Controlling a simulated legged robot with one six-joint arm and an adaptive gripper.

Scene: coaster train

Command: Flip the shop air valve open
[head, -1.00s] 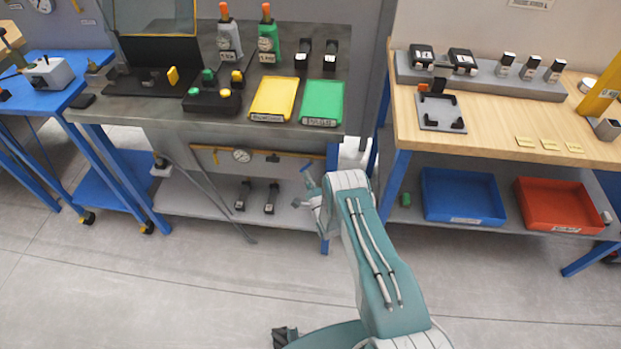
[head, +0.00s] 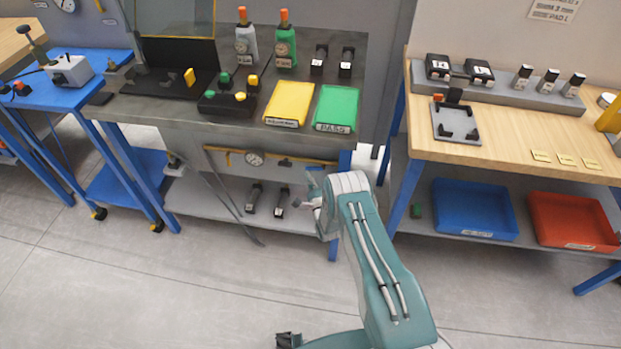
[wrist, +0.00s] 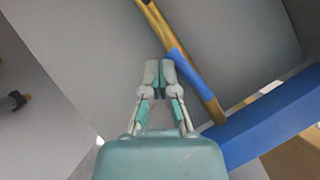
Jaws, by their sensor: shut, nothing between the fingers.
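A yellow air pipe (head: 228,152) with a round gauge (head: 254,159) runs under the front of the grey bench. In the wrist view the yellow pipe (wrist: 165,32) runs diagonally, with a blue sleeve-like lever (wrist: 190,77) lying along it, seemingly the valve handle. My gripper (wrist: 161,70) is shut and empty, with its tips just left of the blue lever. I cannot tell whether they touch it. In the head view my wrist is by the bench's right front leg, and the fingertips are not clear. The valve body is not clearly visible.
A blue bench leg (wrist: 265,120) crosses the lower right of the wrist view, close to my gripper. A lower shelf (head: 200,205) holds two small dark items. A wooden bench (head: 510,140) stands to the right. The floor (head: 150,290) in front is clear.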

